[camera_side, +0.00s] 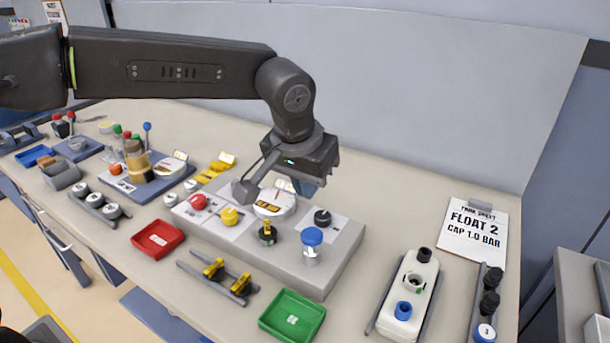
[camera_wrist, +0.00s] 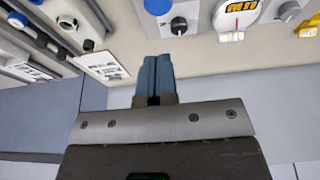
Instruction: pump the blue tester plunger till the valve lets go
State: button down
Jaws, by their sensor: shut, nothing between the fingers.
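The blue tester plunger (camera_side: 312,236) stands upright on a clear-looking stem at the right front of the grey tester block (camera_side: 325,270). Its blue top also shows at the upper edge of the wrist view (camera_wrist: 158,5). My gripper (camera_side: 308,188) is above the back of the block, behind the plunger and apart from it. In the wrist view my blue fingers (camera_wrist: 156,66) are together with nothing held. A white gauge (camera_side: 272,205) with an orange display sits on the block; its reading is too small to tell. I cannot tell which part is the valve.
A black knob (camera_side: 322,217) stands close behind the plunger. Red (camera_side: 199,202) and yellow (camera_side: 230,216) knobs are to the left. A green tray (camera_side: 292,316) and a red tray (camera_side: 157,239) lie in front. A white tank (camera_side: 410,291) and note sheet (camera_side: 472,231) are right.

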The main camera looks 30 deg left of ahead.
aim_at(311, 235)
jog(key=x, duration=0.8)
jog(key=shift+s+f, duration=0.3)
jog(key=shift+f, duration=0.55)
jog(key=shift+f, duration=1.5)
notch_tip(311, 235, up, 5)
jog(key=shift+f, duration=0.1)
jog(key=v, duration=0.9)
jog(key=shift+s+r, duration=0.15)
jog(key=shift+r, duration=0.1)
